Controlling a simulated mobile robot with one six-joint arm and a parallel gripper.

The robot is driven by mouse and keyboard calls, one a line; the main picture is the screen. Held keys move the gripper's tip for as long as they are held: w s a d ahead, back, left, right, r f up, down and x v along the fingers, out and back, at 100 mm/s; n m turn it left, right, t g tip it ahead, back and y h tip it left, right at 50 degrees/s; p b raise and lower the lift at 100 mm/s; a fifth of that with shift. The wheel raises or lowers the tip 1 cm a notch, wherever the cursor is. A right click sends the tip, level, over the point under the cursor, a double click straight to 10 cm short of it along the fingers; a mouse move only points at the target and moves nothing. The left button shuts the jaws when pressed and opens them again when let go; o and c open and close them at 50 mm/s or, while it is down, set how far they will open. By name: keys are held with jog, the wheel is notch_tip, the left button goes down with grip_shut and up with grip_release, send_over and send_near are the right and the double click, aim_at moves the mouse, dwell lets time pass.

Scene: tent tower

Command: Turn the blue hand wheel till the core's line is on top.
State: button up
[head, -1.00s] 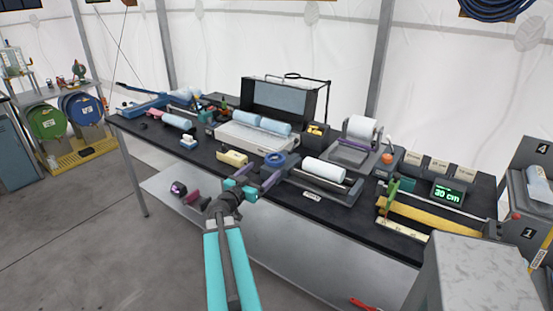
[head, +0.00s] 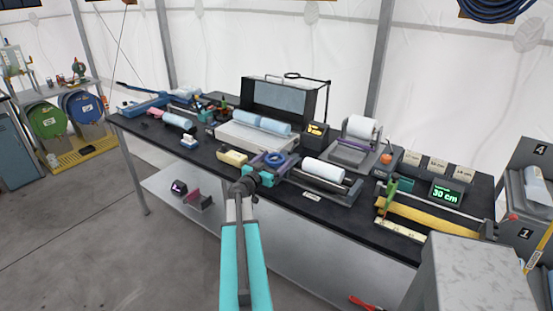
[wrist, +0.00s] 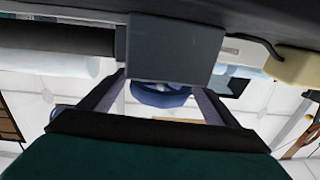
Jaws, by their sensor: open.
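The blue hand wheel (head: 275,158) is at the left end of the roller stand (head: 318,184) on the black bench. In the wrist view the wheel (wrist: 158,96) shows between my fingers, partly hidden by a grey block (wrist: 176,50). The white core (head: 324,169) lies level on the stand, right of the wheel; part of a pale roll (wrist: 45,72) shows at the left of the wrist view. I cannot make out a line on the core. My gripper (head: 270,160) is open, with a finger on each side of the wheel; contact is unclear.
A cream block (head: 232,157) sits just left of my gripper. Another device with a white roll (head: 361,128) stands behind right. A lower shelf (head: 165,185) runs under the bench.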

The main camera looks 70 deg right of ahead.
jog(key=shift+d, duration=0.25)
jog(key=c, duration=1)
jog(key=shift+s+d, duration=0.2)
jog(key=shift+d, duration=0.05)
jog(key=shift+c, duration=0.2)
jog(key=shift+w+a, duration=0.1)
jog(key=shift+a, duration=0.1)
jog(key=shift+g+p, duration=0.3)
jog(key=shift+p, duration=0.15)
